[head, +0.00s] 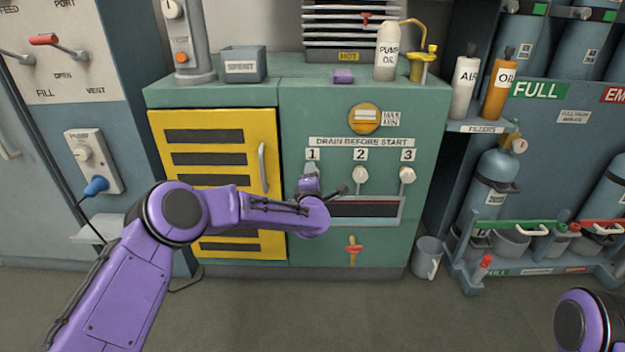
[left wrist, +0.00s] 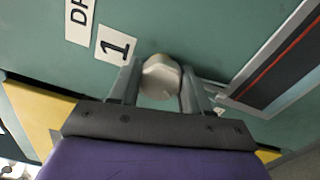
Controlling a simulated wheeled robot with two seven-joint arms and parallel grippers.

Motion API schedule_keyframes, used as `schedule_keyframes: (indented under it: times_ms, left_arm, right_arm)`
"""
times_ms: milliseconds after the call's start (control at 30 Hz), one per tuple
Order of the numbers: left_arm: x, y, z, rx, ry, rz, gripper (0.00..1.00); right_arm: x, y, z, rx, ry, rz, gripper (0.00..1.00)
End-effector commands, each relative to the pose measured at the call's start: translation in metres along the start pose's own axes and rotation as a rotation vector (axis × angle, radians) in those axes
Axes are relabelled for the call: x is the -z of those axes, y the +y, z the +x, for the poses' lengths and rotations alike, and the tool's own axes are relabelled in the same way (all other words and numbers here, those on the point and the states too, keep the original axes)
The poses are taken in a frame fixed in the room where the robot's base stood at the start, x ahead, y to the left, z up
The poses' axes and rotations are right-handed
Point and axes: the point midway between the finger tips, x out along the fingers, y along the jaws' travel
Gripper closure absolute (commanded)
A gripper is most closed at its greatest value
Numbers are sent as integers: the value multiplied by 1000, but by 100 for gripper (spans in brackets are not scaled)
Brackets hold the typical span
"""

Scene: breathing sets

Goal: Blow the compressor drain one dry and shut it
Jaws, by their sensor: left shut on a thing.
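The compressor (head: 430,120) is a green cabinet with a "DRAIN BEFORE START" label (head: 361,142) and drains numbered 1, 2 and 3. My left gripper (head: 311,172) is at drain one, below the "1" label (head: 312,154). In the left wrist view, my left gripper (left wrist: 158,92) is shut on the pale drain one knob (left wrist: 161,77), with a finger on each side. In the head view that knob is mostly hidden by my gripper. Drain two knob (head: 360,174) and drain three knob (head: 407,175) stand free to the right. My right gripper is not in view.
A dark recessed tray (head: 365,209) with a pale frame lies below the drains, partly behind my left arm. A red-handled valve (head: 354,250) is lower down. A yellow slatted door (head: 215,150) is at left.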

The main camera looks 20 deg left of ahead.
Motion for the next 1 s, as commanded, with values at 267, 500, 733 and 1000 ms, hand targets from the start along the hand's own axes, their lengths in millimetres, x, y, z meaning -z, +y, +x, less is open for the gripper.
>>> schedule_keyframes:
  times_ms: [267,500,733,1000]
  left_arm:
    - [2,-1,0,1,4,-34,83]
    - [2,-1,0,1,4,-34,83]
    - [2,-1,0,2,3,-33,27]
    - [-1,0,-4,3,-1,-32,27]
  right_arm:
    - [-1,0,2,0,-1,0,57]
    - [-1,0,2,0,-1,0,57]
    - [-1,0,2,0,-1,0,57]
    - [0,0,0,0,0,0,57]
